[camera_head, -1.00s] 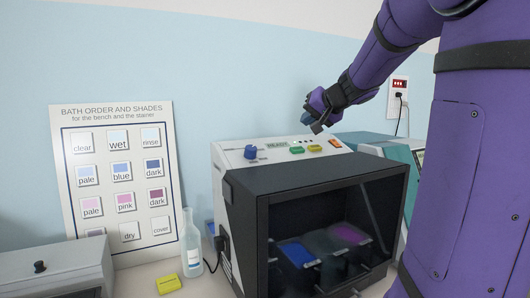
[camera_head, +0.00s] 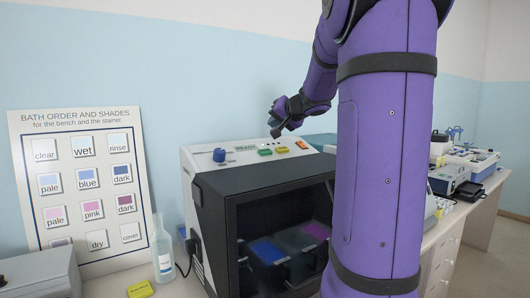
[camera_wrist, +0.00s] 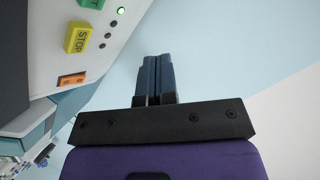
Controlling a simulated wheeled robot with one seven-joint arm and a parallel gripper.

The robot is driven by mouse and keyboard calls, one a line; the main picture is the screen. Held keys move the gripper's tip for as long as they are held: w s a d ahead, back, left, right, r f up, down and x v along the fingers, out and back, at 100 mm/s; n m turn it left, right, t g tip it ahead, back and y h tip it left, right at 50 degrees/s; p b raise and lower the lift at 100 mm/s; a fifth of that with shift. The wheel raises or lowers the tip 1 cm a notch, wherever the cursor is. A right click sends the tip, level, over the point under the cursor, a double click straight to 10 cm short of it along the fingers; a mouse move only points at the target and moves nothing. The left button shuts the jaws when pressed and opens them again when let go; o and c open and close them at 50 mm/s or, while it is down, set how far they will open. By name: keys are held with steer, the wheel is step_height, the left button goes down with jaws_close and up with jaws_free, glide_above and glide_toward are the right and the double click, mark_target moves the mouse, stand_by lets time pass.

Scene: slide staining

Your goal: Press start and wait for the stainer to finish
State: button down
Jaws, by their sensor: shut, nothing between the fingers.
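The stainer (camera_head: 262,182) is a white and dark box with a clear front window. Its sloped top panel carries a display that seems to read READY (camera_head: 246,148), a blue knob (camera_head: 219,155), a green button (camera_head: 265,152), a yellow button (camera_head: 281,150) and an orange one (camera_head: 301,145). Blue and purple baths (camera_head: 267,251) show behind the window. My gripper (camera_head: 274,130) is shut and empty, above the back of the panel near the green button.
A bath order chart (camera_head: 82,185) leans on the wall at left. A clear bottle (camera_head: 162,250) and a yellow block (camera_head: 140,289) stand before it. A grey box (camera_head: 42,274) is at lower left. More instruments (camera_head: 465,165) stand on the bench at right.

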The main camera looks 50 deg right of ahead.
mark_target(265, 152)
steer(key=shift+w+d+f, duration=0.1)
steer(key=shift+w+f, duration=0.3)
steer(key=shift+f, duration=0.7)
steer(key=shift+w+d+f, duration=0.1)
steer(key=shift+w+f, duration=0.35)
steer(key=shift+f, duration=0.65)
steer(key=shift+w+d+f, duration=0.1)
steer(key=shift+w+f, duration=0.3)
steer(key=shift+f, duration=0.7)
steer(key=shift+f, duration=0.1)
steer(key=shift+w+f, duration=0.15)
steer(key=shift+f, duration=0.1)
